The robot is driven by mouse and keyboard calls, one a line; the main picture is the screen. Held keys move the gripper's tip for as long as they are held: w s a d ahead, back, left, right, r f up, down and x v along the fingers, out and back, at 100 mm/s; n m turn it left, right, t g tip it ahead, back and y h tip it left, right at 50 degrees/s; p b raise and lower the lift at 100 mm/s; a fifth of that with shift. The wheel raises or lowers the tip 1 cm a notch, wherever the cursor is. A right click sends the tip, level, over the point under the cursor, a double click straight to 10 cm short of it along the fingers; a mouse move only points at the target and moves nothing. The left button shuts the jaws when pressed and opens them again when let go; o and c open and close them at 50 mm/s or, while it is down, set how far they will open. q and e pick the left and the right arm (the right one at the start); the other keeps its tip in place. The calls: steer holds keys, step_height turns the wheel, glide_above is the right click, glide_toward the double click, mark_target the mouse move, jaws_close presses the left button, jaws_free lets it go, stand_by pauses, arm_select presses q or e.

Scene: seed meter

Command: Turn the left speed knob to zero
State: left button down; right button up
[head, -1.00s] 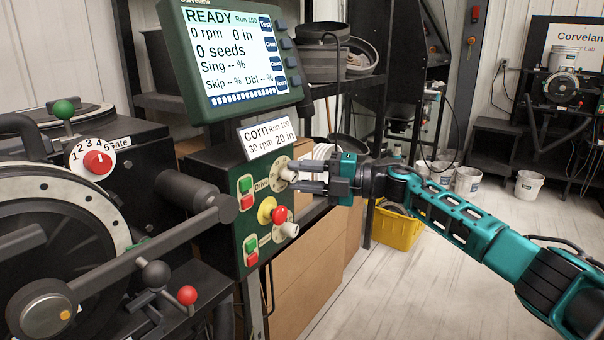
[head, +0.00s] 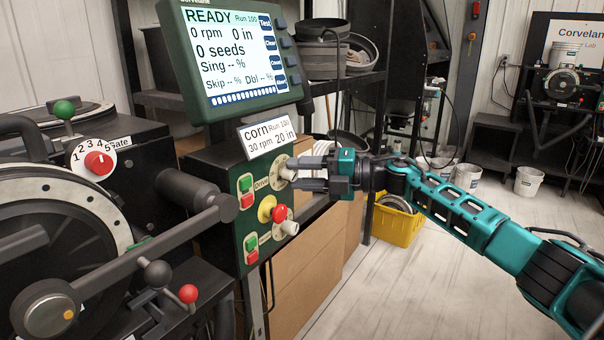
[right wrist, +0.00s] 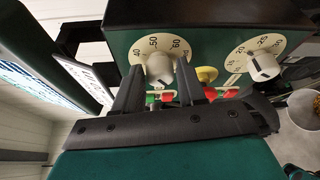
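The upper speed knob, a pale knob on a round dial marked Drive (head: 287,173), sits on the green control panel (head: 226,187). In the right wrist view this knob (right wrist: 160,68) is between my fingers, on a dial with 40, 50 and 60 visible. My right gripper (head: 297,173) has one finger on each side of it, with a narrow gap seeming to show; firm contact cannot be made out. Where its pointer stands is unclear. A second pale knob (head: 290,229) is lower on the panel; its dial (right wrist: 255,60) also shows in the right wrist view. My left gripper is out of view.
A red button with a yellow collar (head: 278,214) and green and red buttons (head: 246,193) are close to the knobs. A display (head: 235,60) reading READY and 0 rpm stands above, with a small sign (head: 267,137) reading 30 rpm. Open floor lies to the right.

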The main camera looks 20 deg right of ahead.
steer(key=o, duration=0.3)
steer(key=f+v, duration=0.1)
steer(key=v, duration=1.2)
steer(key=shift+r+b, duration=0.35)
steer(key=shift+r, duration=0.1)
steer(key=shift+a, duration=0.1)
steer(key=s+a+f+m+t+h+p, duration=0.1)
steer(key=s+a+f+m+t, duration=0.1)
steer(key=a+f+m+t, duration=0.35)
steer(key=s+a+f+m+t+h+p, duration=0.1)
steer(key=s+a+f+m+t+h, duration=0.15)
steer(key=a+f+m, duration=0.65)
steer(key=s+d+f+m+g+h+p, duration=0.1)
steer(key=s+f+m+g+h+p, duration=0.1)
steer(key=s+f+m+g+h, duration=0.3)
steer(key=s+f+m+h, duration=0.4)
steer(key=s+f+m, duration=0.6)
steer(key=s, duration=0.7)
step_height(320, 180, down, 4)
steer(key=shift+d+r+g, duration=0.2)
steer(key=shift+d+g, duration=0.2)
